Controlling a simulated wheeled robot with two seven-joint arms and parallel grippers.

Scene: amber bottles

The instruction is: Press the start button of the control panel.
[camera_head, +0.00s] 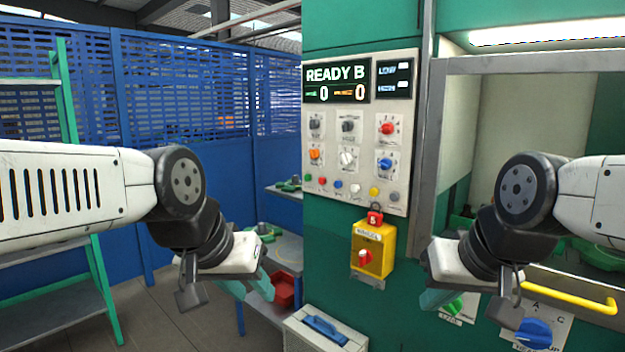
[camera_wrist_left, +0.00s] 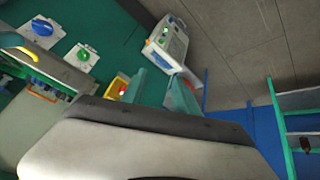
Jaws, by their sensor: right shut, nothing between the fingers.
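The control panel (camera_head: 357,215) is a pale board on the green machine wall, with a lit "READY B" display (camera_head: 336,82), several knobs and a bottom row of small coloured buttons. A green button (camera_head: 308,178) is at that row's left end. The labels are too small to read, so I cannot tell which is the start button. My left gripper (camera_head: 248,282) is open and empty, left of and below the panel. Its teal fingers stand apart in the left wrist view (camera_wrist_left: 160,92). My right gripper (camera_head: 432,298) is shut and empty, below and right of the panel, touching no button.
A yellow box (camera_head: 388,250) with a red knob is below the panel. A pale box (camera_head: 297,335) with a blue handle stands lower. Green (camera_head: 453,306) and blue (camera_head: 535,332) knobs and a yellow handle (camera_head: 572,290) are at right. A red bin (camera_head: 284,290) is at left.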

